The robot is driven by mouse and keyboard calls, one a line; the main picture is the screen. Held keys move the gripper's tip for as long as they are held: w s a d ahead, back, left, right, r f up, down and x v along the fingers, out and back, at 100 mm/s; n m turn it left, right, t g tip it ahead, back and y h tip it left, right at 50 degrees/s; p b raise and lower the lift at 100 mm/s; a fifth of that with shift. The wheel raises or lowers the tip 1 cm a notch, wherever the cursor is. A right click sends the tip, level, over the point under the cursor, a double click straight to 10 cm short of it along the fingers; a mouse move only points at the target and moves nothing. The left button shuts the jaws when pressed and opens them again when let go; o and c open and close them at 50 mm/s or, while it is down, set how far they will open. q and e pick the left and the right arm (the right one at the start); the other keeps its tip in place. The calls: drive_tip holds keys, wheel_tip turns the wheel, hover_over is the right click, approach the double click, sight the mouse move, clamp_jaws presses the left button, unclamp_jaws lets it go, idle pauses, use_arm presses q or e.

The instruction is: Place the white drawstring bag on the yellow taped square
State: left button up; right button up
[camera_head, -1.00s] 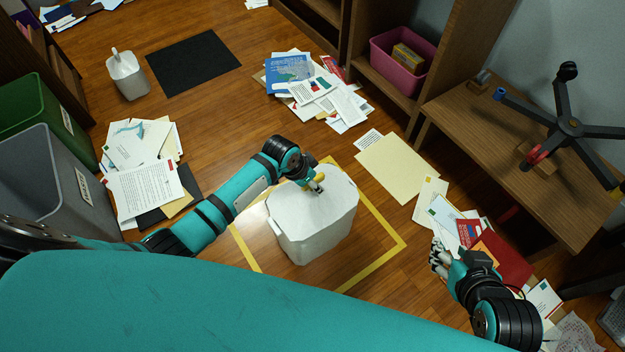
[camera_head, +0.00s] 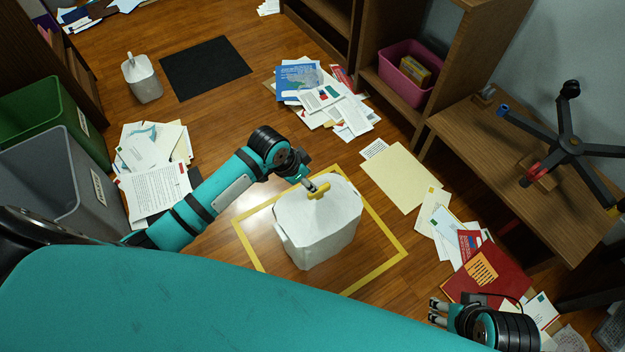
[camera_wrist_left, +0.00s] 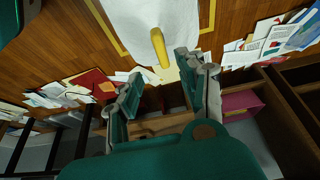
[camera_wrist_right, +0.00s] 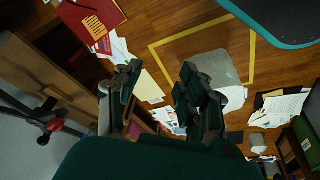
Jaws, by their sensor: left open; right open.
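The white drawstring bag (camera_head: 318,225) with a yellow handle (camera_head: 318,190) stands upright inside the yellow taped square (camera_head: 377,265). The bag and handle also show at the top of the left wrist view (camera_wrist_left: 158,45). My left gripper (camera_head: 309,184) is open, close beside the handle above the bag's top; the handle lies just beyond its fingertips in the left wrist view. My right gripper (camera_head: 438,311) is open and empty, low at the right, away from the bag. The right wrist view shows the bag (camera_wrist_right: 218,66) within the tape, partly hidden by a finger.
A second white bag-like container (camera_head: 142,80) stands at the back left near a black mat (camera_head: 205,67). Green (camera_head: 50,118) and grey (camera_head: 55,180) bins stand left. Papers (camera_head: 325,100) litter the floor. A wooden shelf holds a pink bin (camera_head: 405,78); an upturned chair base (camera_head: 570,145) sits right.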

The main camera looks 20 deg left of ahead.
use_arm(q)
drive_tip(key=s+a+r+n+y, duration=0.1)
drive_tip(key=s+n, duration=0.1)
drive_tip(key=s, duration=0.8)
drive_tip(key=s+a+r+n+y, duration=0.1)
drive_tip(key=s+a+r+n, duration=0.1)
drive_tip(key=s, duration=0.8)
drive_tip(key=shift+s+n+y, duration=0.3)
drive_tip(key=shift+s+n, duration=0.1)
drive_tip(key=shift+n, duration=0.3)
use_arm(e)
drive_tip(key=shift+x, duration=1.05)
drive_tip(key=shift+a, duration=0.1)
